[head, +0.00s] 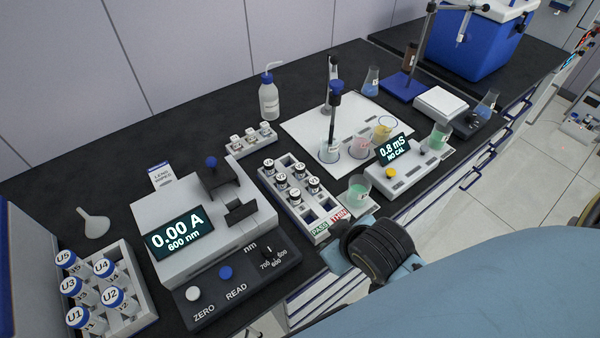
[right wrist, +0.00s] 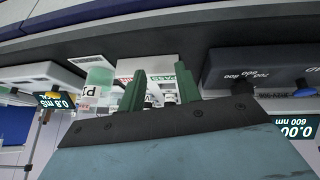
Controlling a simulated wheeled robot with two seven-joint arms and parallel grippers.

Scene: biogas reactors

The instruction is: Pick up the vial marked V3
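A white rack (head: 321,226) in the middle of the bench holds several small vials (head: 296,194) with dark, white-marked caps. Parts of a few vials (right wrist: 169,97) show between and beyond the fingers. In the head view my right wrist is at the rack's near end, and the fingers are largely hidden. My left gripper is not in view.
A photometer (head: 181,234) reading 0.00 A stands left of the rack. A green-liquid beaker (head: 358,191) and a conductivity meter (head: 406,175) stand close on the right. A smaller vial holder (head: 251,141) is behind; a U-vial rack (head: 136,305) is at far left.

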